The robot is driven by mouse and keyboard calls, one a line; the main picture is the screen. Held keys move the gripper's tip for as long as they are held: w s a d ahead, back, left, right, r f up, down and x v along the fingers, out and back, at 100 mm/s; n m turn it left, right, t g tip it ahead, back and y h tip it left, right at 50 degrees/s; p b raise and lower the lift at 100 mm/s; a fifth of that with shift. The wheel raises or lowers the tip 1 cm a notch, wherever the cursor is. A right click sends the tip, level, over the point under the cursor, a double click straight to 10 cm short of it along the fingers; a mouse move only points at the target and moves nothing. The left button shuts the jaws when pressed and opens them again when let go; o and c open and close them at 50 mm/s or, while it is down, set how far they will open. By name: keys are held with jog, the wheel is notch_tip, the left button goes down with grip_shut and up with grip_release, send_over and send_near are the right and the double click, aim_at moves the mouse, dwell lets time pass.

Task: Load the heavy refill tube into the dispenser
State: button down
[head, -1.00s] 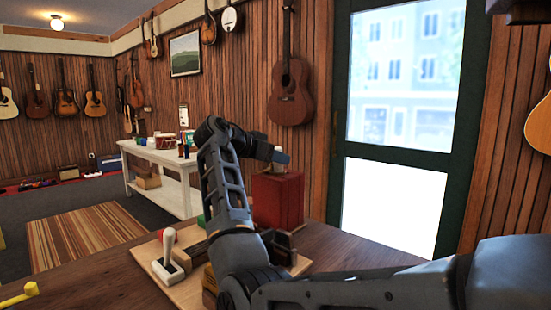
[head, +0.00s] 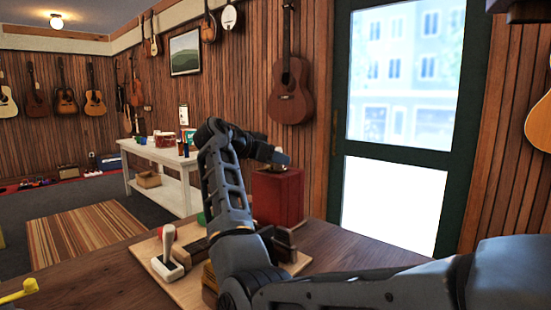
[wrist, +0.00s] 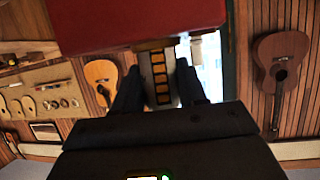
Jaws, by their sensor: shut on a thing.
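My gripper (wrist: 159,88) is shut on a pale tube (wrist: 161,62) with a dark strip of yellow squares, probably the refill tube. In the head view my gripper (head: 279,158) is above the top of a tall red box (head: 278,199), and only a small part of what it holds shows. The red box, which may be the dispenser, also fills the top of the wrist view (wrist: 140,22). The tube's far end meets the box's edge in that picture; I cannot tell whether they touch. The box's top opening, if any, is hidden.
A wooden board (head: 158,273) on the dark table (head: 110,285) bears a white-based lever (head: 167,252) and small blocks. My arm hides part of it. A yellow tool (head: 20,291) lies at the left edge. A white table (head: 180,191) stands behind.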

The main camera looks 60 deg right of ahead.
jog(key=shift+r, duration=0.2)
jog(key=shift+r+p, duration=0.35)
jog(key=shift+p, duration=0.05)
jog(key=shift+r, duration=0.2)
dwell(0.5)
jog(key=shift+f, duration=0.7)
dwell(0.4)
jog(key=c, duration=0.9)
grip_release()
jog(key=p+v, duration=0.2)
jog(key=v, duration=0.9)
jog(key=shift+f, duration=0.1)
